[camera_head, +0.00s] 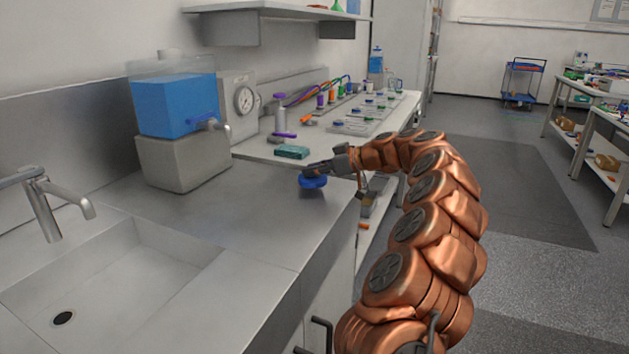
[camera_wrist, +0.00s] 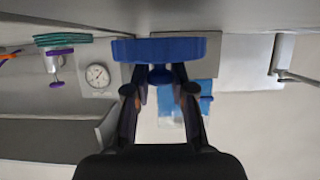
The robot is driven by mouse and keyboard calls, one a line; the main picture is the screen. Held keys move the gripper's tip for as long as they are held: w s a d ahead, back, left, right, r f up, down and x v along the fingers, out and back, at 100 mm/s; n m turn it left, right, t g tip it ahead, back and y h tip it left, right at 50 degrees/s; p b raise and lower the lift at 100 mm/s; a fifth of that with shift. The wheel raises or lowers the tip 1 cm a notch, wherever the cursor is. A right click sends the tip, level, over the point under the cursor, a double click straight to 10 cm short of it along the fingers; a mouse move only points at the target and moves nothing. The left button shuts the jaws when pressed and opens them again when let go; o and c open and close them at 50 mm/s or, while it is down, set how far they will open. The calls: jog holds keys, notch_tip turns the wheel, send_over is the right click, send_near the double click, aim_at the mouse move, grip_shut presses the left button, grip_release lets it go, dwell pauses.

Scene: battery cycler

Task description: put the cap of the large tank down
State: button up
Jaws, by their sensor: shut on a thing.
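A blue round cap (camera_head: 313,182) is in my gripper (camera_head: 318,170), over the grey counter near its front edge in the head view. In the wrist view the cap (camera_wrist: 188,49) sits between the fingertips of my gripper (camera_wrist: 160,76), which are shut on its small knob. The cap's wide disc faces the counter; whether it touches the surface I cannot tell. The large tank (camera_head: 178,103), with blue liquid and a tap, stands on a grey block at the back left. In the wrist view the tank (camera_wrist: 205,90) shows upside down behind the fingers.
A sink (camera_head: 110,275) with a faucet (camera_head: 50,205) is at the front left. A gauge box (camera_head: 238,105) stands beside the tank. A teal pad (camera_head: 291,152) lies behind the cap. The counter (camera_head: 235,205) between sink and cap is clear.

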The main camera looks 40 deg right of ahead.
aim_at(321, 178)
jog(key=shift+f, duration=1.65)
jog(key=shift+f+b, duration=0.2)
jog(key=shift+b, duration=0.15)
jog(key=o, duration=0.8)
jog(key=shift+r, duration=0.1)
jog(key=shift+r+p, duration=0.2)
jog(key=shift+p, duration=0.2)
jog(key=v, duration=1.2)
jog(key=shift+s+f, duration=0.1)
jog(key=shift+f, duration=0.05)
